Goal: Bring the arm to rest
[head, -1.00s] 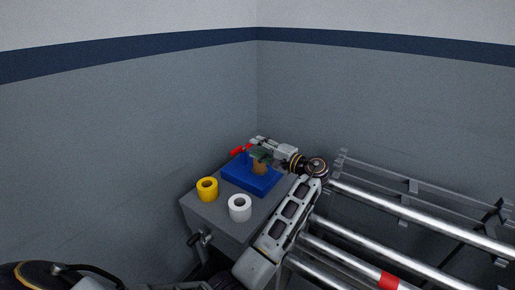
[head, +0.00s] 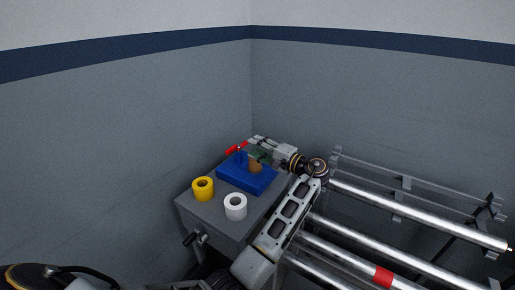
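My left arm rises from the bottom middle and bends at a joint. Its gripper (head: 256,143) points left over the back of a grey bench. It is just above and behind a blue block (head: 232,180) with a short upright blue part. A brown piece (head: 256,165) stands on the block, just below the gripper; whether they touch cannot be told. The fingers are small and partly overlap, so their opening is unclear. A red piece (head: 237,147) shows left of the fingertips. My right gripper is not in view.
On the grey bench (head: 222,222) stand a yellow roll (head: 203,188) and a white roll (head: 235,206). A dark crank handle (head: 194,238) sticks out of its front. A rack of metal pipes (head: 420,215), one with a red band, lies right of my arm. Walls meet behind.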

